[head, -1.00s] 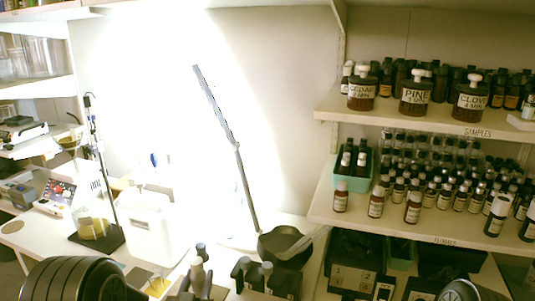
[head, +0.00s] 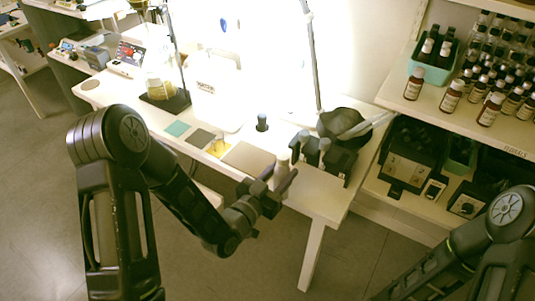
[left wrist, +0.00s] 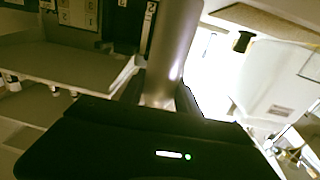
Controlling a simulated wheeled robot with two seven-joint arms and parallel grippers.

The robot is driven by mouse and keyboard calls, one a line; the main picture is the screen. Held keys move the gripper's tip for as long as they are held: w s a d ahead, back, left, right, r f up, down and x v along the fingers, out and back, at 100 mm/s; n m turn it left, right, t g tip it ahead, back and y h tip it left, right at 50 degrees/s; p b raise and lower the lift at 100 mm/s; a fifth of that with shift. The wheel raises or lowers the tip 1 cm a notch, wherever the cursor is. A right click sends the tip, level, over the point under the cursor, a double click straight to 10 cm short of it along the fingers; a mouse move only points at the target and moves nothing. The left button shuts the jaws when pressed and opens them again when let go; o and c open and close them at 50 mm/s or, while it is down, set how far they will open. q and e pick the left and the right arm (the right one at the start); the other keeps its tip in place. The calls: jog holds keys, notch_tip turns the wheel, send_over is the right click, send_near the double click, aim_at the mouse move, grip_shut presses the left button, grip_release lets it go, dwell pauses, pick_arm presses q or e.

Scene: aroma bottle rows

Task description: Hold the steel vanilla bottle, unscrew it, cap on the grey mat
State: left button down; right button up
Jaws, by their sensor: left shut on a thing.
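My left gripper (head: 280,184) is shut on a slim steel bottle (head: 283,158), held upright near the front edge of the white table. The bottle's smooth metal side also fills the upper middle of the left wrist view (left wrist: 176,45). Its label is not readable, and I cannot tell whether its cap is on. The small grey mat (head: 200,138) lies flat and bare on the table, left of the held bottle. My right arm shows at the lower right of the head view, but its gripper is out of view.
A teal mat (head: 178,128), a yellow item (head: 219,149) and a beige mat (head: 248,158) lie near the grey mat. A small dark bottle (head: 262,122) stands behind. A black holder (head: 340,160) and dark bowl (head: 342,122) stand to the right. Bottle shelves (head: 460,110) rise at right.

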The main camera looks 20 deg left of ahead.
pick_arm(q)
jog(key=s+d+f+m+g+h, duration=0.3)
jog(key=s+d+h, duration=0.2)
jog(key=d, duration=0.2)
jog(key=shift+d+m, duration=0.25)
jog(key=shift+m, duration=0.15)
jog(key=shift+f, duration=0.1)
